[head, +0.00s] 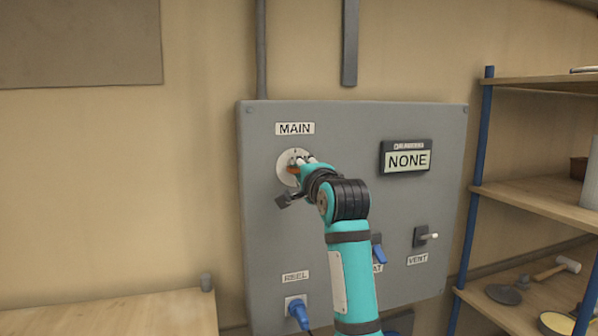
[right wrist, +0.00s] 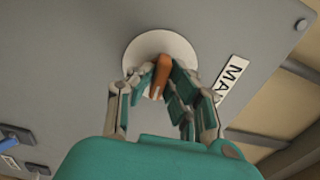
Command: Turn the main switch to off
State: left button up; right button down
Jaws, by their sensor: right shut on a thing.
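The main switch is an orange-brown knob (right wrist: 161,75) on a round white dial plate (right wrist: 136,52), under the MAIN label (head: 295,128) on a grey wall panel (head: 340,120). In the head view the dial plate (head: 287,160) is partly covered by my right gripper (head: 298,168). In the right wrist view my right gripper (right wrist: 160,85) has its fingers closed on both sides of the knob. The dial's markings are too small or hidden to read. My left gripper is not in view.
A display reading NONE (head: 407,160) is right of the switch. Below are a VENT switch (head: 424,237), a blue lever (head: 378,250) partly behind my arm, and a blue plug (head: 298,312) under REEL. Shelves (head: 530,200) stand right; a wooden table (head: 110,312) stands lower left.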

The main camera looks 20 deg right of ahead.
dwell(0.5)
jog(key=shift+n+p, duration=0.6)
jog(key=shift+n, duration=0.8)
jog(key=shift+f, duration=0.1)
jog(key=shift+n+p, duration=0.7)
jog(key=shift+n, duration=0.7)
